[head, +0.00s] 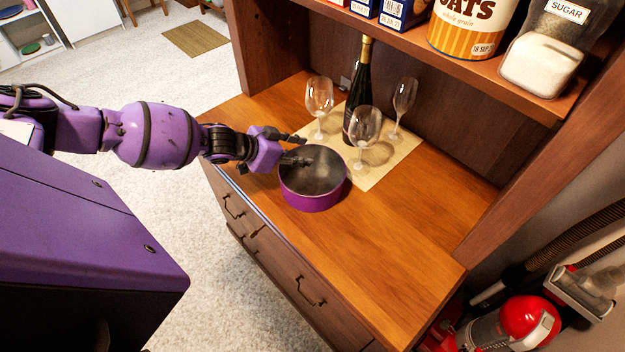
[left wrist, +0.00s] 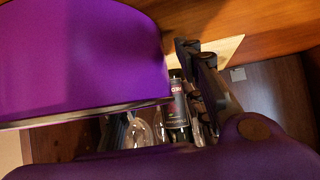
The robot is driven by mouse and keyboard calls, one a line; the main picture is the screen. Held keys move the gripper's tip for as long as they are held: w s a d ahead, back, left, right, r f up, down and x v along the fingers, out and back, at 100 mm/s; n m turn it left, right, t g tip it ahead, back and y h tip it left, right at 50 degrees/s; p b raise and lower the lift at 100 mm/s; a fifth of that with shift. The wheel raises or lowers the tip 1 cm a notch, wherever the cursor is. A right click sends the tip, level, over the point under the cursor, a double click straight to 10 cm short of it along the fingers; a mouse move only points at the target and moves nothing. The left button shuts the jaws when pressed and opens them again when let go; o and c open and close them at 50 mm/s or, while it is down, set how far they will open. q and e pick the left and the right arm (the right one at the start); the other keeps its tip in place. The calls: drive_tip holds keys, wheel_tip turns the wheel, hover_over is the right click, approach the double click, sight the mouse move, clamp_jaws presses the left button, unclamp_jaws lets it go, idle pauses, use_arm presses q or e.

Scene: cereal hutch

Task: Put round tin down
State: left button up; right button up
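The round tin (head: 312,197) is purple outside, grey and empty inside, and stands upright on the wooden counter (head: 390,245), near its front edge. My left gripper (head: 303,150) is at the tin's back-left rim, one finger over the inside and the other outside the wall. The fingers look spread, with a gap between them. In the left wrist view the tin's purple wall (left wrist: 80,55) fills the upper left, with one dark finger to its right; the other finger is hidden. My right gripper is not in view.
Behind the tin, a beige mat (head: 385,168) holds a dark bottle (head: 357,85) and three wine glasses, one glass (head: 364,127) close to the tin. A shelf with an oats canister (head: 470,28) and sugar jar (head: 545,55) hangs above. The counter's right part is clear.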

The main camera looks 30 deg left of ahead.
use_arm(q)
clamp_jaws()
drive_tip(key=shift+r, duration=0.1)
idle(0.5)
